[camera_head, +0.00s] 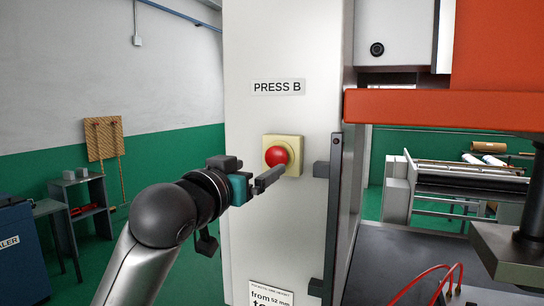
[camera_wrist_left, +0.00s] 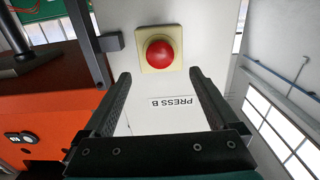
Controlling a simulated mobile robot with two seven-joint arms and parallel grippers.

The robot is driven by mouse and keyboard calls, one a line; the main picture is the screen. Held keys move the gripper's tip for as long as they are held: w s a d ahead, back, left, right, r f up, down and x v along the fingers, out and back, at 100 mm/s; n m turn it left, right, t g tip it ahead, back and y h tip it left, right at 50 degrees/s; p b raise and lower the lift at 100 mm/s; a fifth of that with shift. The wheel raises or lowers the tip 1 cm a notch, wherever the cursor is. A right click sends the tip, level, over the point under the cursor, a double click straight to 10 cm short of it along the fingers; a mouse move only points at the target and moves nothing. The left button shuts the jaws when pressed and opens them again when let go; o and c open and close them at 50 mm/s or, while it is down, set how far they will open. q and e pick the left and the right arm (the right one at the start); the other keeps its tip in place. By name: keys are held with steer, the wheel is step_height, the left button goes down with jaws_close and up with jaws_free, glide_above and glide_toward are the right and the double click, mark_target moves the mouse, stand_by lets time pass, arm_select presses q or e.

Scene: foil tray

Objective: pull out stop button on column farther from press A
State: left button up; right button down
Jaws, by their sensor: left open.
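The red stop button (camera_head: 277,156) sits on a square yellow plate on the white column (camera_head: 270,215) labelled PRESS B. My left gripper (camera_head: 278,173) comes in from the left, with its fingers just in front of the plate's lower part. In the left wrist view, the red button (camera_wrist_left: 160,52) lies just beyond the fingertips, between their lines. The two fingers of the left gripper (camera_wrist_left: 160,74) are spread wide with nothing between them. I cannot tell the exact gap to the button. My right gripper is not in view.
A dark hinged bar (camera_head: 333,220) stands along the column's right edge. The orange press part (camera_head: 430,106) is at the right, above a dark bed with red hoses (camera_head: 425,280). A blue cabinet (camera_head: 20,250) and a small shelf are at the left. Free room lies left of the column.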

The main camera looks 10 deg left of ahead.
mark_target(274, 159)
arm_select(q)
steer(key=w, duration=0.2)
steer(key=w+d+p, duration=0.1)
steer(key=w, duration=0.2)
steer(key=w+p, duration=0.1)
steer(key=w, duration=0.2)
steer(key=shift+d, duration=0.3)
jaws_close()
stand_by(0.5)
